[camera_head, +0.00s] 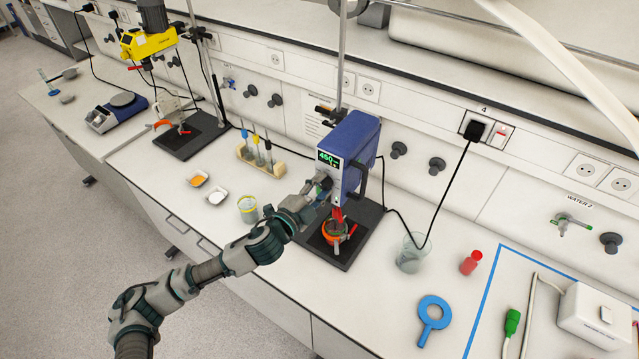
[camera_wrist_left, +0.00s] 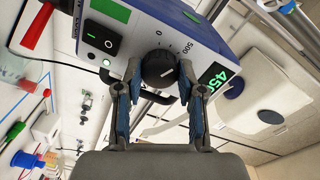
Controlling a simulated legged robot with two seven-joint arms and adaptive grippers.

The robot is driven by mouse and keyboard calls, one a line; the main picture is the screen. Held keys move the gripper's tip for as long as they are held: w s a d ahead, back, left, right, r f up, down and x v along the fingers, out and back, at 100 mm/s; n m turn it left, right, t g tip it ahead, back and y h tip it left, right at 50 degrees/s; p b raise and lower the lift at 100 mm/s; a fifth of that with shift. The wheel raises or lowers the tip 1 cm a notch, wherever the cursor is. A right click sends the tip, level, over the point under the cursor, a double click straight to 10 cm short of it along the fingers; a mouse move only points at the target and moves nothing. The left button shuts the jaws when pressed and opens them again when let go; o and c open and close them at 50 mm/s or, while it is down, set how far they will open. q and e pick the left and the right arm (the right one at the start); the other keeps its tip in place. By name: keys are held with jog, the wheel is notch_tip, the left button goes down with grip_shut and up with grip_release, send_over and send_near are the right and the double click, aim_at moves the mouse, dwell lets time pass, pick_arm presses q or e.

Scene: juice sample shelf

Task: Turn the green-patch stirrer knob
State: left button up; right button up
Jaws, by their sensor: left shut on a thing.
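The blue-and-white stirrer (camera_head: 355,150) stands on the bench with its green display reading 450 in the head view. In the left wrist view its front panel (camera_wrist_left: 125,38) carries a green patch (camera_wrist_left: 110,10), a black switch and the round black knob (camera_wrist_left: 159,66) with a white mark and a printed scale. My left gripper (camera_head: 321,187) reaches the stirrer's front from the left. In the left wrist view my left gripper (camera_wrist_left: 158,76) is shut on the knob, one finger on each side. In the head view the gripper hides the knob. My right gripper is not in view.
A yellow stirrer (camera_head: 148,42) stands at the back left.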

pick_arm(q)
jog(key=shift+w+m, duration=0.1)
jog(key=shift+m, duration=0.3)
jog(key=o, duration=0.9)
jog(key=shift+o, duration=1.2)
jog(key=shift+w+d+f, duration=0.1)
jog(key=shift+w+d, duration=0.05)
jog(key=shift+s, duration=0.25)
jog(key=v, duration=1.1)
jog(key=shift+a, duration=0.35)
